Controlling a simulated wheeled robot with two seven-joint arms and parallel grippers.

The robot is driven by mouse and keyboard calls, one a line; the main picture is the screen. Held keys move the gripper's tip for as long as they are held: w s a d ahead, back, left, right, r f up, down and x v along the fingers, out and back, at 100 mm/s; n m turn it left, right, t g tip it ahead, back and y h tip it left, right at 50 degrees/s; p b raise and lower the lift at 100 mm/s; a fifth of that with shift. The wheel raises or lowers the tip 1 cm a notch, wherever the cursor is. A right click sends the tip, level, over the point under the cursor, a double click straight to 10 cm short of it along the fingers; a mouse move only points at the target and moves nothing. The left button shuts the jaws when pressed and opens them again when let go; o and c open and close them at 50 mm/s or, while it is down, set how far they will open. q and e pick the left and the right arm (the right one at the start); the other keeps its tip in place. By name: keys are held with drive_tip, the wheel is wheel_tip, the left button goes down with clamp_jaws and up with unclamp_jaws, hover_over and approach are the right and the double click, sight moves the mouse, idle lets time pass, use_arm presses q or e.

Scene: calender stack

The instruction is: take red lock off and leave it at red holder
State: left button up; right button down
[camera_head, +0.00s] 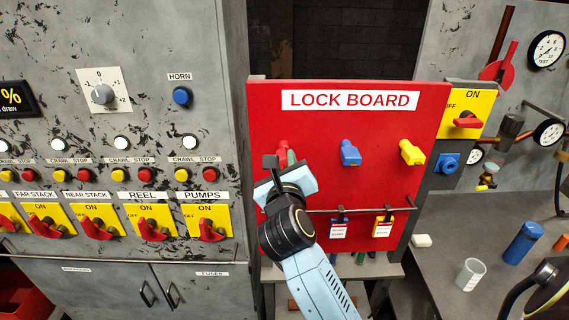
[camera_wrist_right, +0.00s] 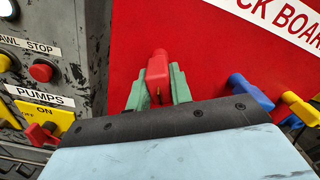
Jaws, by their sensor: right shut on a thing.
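My right gripper (camera_head: 285,160) reaches up to the left part of the red lock board (camera_head: 320,135). In the right wrist view its green fingers (camera_wrist_right: 158,88) are shut on the red lock (camera_wrist_right: 157,68), one on each side. The lock is upright in front of the red board, level with the blue lock (camera_head: 350,153) and the yellow lock (camera_head: 412,153). I cannot tell whether the red lock touches the board. In the head view my gripper mostly hides it. No separate red holder can be made out. My left gripper is not in view.
Two tags (camera_head: 338,229) hang from a rail low on the board. Left is a grey panel with buttons and yellow switches (camera_head: 205,222). Right of the board are another yellow switch (camera_head: 470,110) and a bench with a blue cylinder (camera_head: 523,243) and a pale cup (camera_head: 470,274).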

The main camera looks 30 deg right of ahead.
drive_tip(key=shift+w+d, duration=0.3)
drive_tip(key=shift+w, duration=0.2)
drive_tip(key=c, duration=0.8)
unclamp_jaws()
drive_tip(key=shift+o, duration=0.2)
drive_tip(key=shift+p+v, duration=0.4)
drive_tip(key=shift+v, duration=3.2)
drive_tip(key=shift+w, duration=0.1)
